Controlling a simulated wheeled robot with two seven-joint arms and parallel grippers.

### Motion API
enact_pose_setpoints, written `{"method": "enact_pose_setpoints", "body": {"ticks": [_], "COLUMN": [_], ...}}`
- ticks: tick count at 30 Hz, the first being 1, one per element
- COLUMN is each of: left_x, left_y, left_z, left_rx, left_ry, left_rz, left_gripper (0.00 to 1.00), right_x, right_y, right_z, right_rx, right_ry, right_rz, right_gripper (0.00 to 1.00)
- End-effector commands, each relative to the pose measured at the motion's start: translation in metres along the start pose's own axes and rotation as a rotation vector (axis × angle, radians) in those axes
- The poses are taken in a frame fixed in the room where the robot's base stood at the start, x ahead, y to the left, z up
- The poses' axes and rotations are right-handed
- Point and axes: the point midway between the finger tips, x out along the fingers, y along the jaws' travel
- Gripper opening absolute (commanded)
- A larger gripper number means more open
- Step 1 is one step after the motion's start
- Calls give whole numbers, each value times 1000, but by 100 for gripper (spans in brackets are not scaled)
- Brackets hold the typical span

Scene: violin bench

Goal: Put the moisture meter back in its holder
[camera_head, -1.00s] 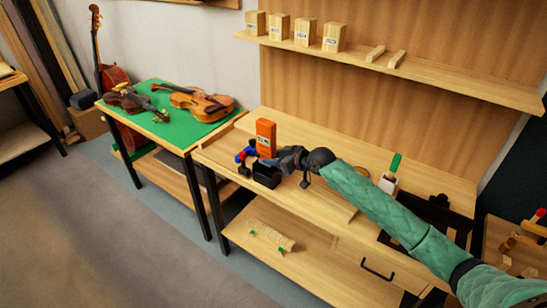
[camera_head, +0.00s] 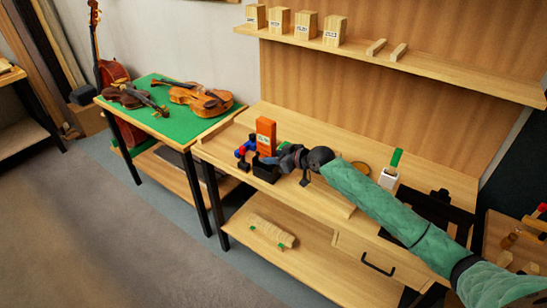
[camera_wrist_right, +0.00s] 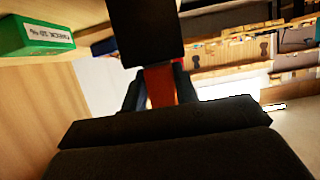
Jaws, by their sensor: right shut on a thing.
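The moisture meter appears to be the upright orange block (camera_head: 265,133) at the left end of the bench. Its orange body also shows between the dark fingers in the right wrist view (camera_wrist_right: 160,86). My right gripper (camera_head: 277,159) is shut on its lower part. A black box (camera_head: 265,172), which looks like the holder, is just below and in front of the meter. I cannot tell whether the meter's lower end is inside it. A black block (camera_wrist_right: 145,30) shows at the top of the wrist view. My left gripper is not in view.
Small blue and red items (camera_head: 243,150) stand close left of the black box. A green table (camera_head: 150,90) with violins is at left. The lower shelf (camera_head: 300,265) holds a pale wooden piece.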

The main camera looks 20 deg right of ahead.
Motion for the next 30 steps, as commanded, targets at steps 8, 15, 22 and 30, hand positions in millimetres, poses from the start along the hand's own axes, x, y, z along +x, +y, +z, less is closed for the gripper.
{"method": "enact_pose_setpoints", "body": {"ticks": [8,15,22,30], "left_x": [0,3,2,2], "left_y": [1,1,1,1], "left_z": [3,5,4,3], "left_rx": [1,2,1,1], "left_ry": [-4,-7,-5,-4], "left_rz": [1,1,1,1], "left_gripper": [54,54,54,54], "right_x": [0,1,1,0], "right_y": [0,0,0,3], "right_z": [0,2,3,2], "right_rx": [-1,0,-1,-2], "right_ry": [1,1,1,2], "right_rz": [0,0,1,4], "right_gripper": [0,0,54,54]}}
